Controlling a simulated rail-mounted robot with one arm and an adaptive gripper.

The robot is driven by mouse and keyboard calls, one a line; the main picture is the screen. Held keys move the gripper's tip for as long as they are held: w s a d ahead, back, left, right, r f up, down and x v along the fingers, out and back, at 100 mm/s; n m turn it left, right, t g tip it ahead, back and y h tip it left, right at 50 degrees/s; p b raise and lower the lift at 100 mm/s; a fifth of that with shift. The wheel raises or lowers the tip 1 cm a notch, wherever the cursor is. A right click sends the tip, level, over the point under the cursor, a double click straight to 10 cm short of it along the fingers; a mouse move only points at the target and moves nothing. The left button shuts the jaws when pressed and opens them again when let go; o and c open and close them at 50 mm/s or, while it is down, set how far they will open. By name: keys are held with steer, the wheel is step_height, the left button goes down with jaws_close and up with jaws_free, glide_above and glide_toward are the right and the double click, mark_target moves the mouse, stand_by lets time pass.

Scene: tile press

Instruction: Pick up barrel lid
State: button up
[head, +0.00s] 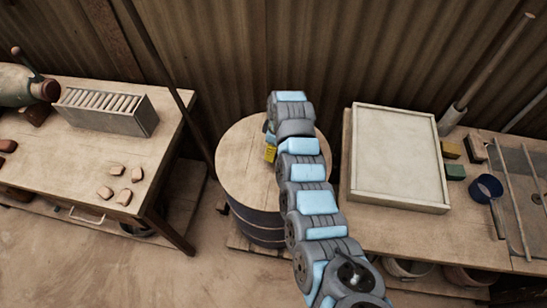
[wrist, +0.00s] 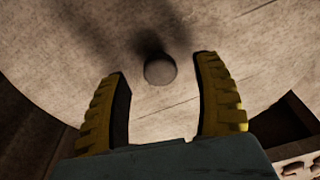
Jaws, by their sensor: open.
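The barrel lid (head: 240,168) is a round, pale wooden disc on top of a dark barrel (head: 259,228) in the middle of the head view. In the wrist view the lid (wrist: 70,50) fills much of the picture, with a small round knob (wrist: 160,70) near its middle. My gripper (wrist: 163,66) is open, its two yellow fingers on either side of the knob in the picture. I cannot tell how far above the knob the fingertips are. In the head view my arm covers the right part of the lid and the knob is hidden; a yellow finger (head: 269,154) shows over the lid.
A table (head: 75,163) on the left holds a slotted box (head: 106,111) and several reddish pieces. A bench (head: 393,225) on the right bears a pale framed board (head: 398,155) and a blue ring-shaped item (head: 486,188). A corrugated wall (head: 235,50) stands close behind the barrel.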

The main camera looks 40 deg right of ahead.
step_height(320, 180, down, 2)
steer(key=shift+w, duration=0.1)
jaws_close()
steer(key=shift+r, duration=0.1)
